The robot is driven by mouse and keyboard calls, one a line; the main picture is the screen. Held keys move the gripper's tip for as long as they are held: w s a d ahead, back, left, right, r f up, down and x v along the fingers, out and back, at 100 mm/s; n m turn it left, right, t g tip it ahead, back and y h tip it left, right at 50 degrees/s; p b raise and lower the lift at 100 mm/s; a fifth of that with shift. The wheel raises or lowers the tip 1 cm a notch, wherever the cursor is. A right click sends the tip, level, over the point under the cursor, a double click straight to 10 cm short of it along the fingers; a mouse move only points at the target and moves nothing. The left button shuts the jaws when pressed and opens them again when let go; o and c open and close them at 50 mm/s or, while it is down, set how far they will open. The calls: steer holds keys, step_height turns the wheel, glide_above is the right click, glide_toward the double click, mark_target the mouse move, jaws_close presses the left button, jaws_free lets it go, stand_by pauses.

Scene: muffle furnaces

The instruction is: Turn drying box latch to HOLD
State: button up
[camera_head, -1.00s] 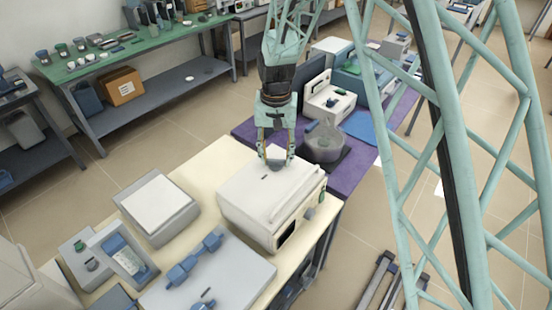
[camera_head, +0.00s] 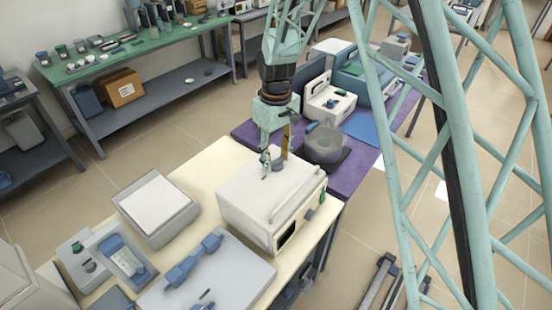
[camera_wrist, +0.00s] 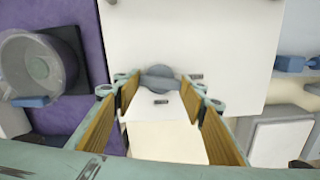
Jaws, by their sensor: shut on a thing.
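The white drying box (camera_head: 262,203) stands on the cream table, with a long handle bar along its top edge. A round grey latch knob (camera_wrist: 159,78) sits on its top; it also shows in the head view (camera_head: 278,180). My gripper (camera_head: 275,166) points down at the box top and is shut on the knob, one finger on each side. In the wrist view the fingertips flank the knob. Two small dark labels, one below the knob (camera_wrist: 161,102) and one to its right (camera_wrist: 196,76), are too small to read. The fingers partly hide the knob.
A round clear-walled vessel (camera_head: 325,146) stands on the purple mat just behind the box. A grey device with a white top (camera_head: 157,204) is to the left. A flat grey panel with blue parts (camera_head: 215,275) lies in front.

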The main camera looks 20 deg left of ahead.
mark_target(277, 161)
steer(key=shift+n, duration=1.1)
steer(key=o, duration=0.9)
steer(key=shift+c, duration=0.2)
steer(key=shift+r, duration=0.15)
step_height(277, 161, up, 12)
stand_by(0.5)
steer(key=shift+d, duration=0.1)
